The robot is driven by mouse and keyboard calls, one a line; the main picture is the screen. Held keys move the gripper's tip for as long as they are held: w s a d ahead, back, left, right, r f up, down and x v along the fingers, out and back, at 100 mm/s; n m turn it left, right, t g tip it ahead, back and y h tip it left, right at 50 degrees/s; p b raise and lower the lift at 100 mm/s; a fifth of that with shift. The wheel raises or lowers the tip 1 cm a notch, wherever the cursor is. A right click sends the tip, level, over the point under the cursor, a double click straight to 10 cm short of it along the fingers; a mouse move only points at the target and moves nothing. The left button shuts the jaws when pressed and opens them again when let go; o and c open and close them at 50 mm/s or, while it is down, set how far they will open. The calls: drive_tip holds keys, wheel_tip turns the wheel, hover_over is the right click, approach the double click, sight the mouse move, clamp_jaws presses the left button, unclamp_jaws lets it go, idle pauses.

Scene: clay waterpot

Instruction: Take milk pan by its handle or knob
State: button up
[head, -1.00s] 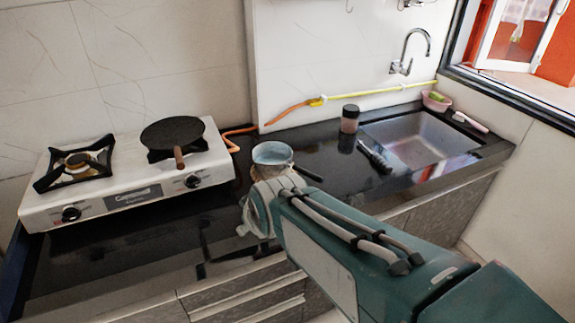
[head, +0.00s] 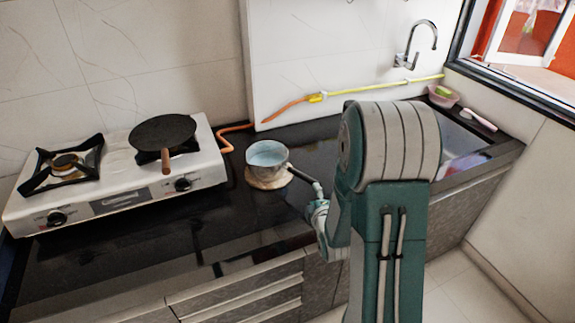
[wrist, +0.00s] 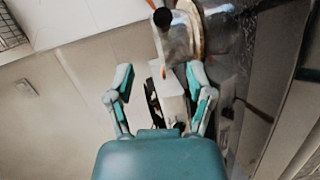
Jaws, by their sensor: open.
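The milk pan (head: 267,155) is a small light-grey pot with a pale blue inside. It stands upright on a round tan board (head: 266,184) on the dark counter. Its dark handle (head: 298,173) points right and toward the front, at my gripper (head: 319,188). In the wrist view, the pan (wrist: 181,42) is beyond the fingertips, and the round black end of its handle (wrist: 162,17) faces the camera. My gripper (wrist: 160,74) is open, with its fingers apart and nothing seen held between them. Whether a finger touches the handle cannot be told.
A white two-burner stove (head: 120,180) stands at left, with a black frying pan (head: 162,132) on its right burner. An orange hose runs behind the milk pan. The sink (head: 460,142) at right is partly hidden by my arm. The counter's front left is clear.

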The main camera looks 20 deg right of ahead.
sight(306, 181)
drive_tip(key=x, duration=0.4)
drive_tip(key=shift+w+a+f, duration=0.1)
drive_tip(key=shift+w+a, duration=0.2)
drive_tip(key=shift+w+d+f, duration=0.15)
drive_tip(key=shift+w+d, duration=0.25)
drive_tip(key=shift+w, duration=0.2)
drive_tip(key=x, duration=0.4)
drive_tip(key=shift+s+d+f, duration=0.1)
drive_tip(key=shift+d+f, duration=0.05)
drive_tip(key=shift+d, duration=0.1)
drive_tip(key=shift+w+a, duration=0.1)
drive_tip(key=shift+w, duration=0.4)
drive_tip(key=shift+a, duration=0.15)
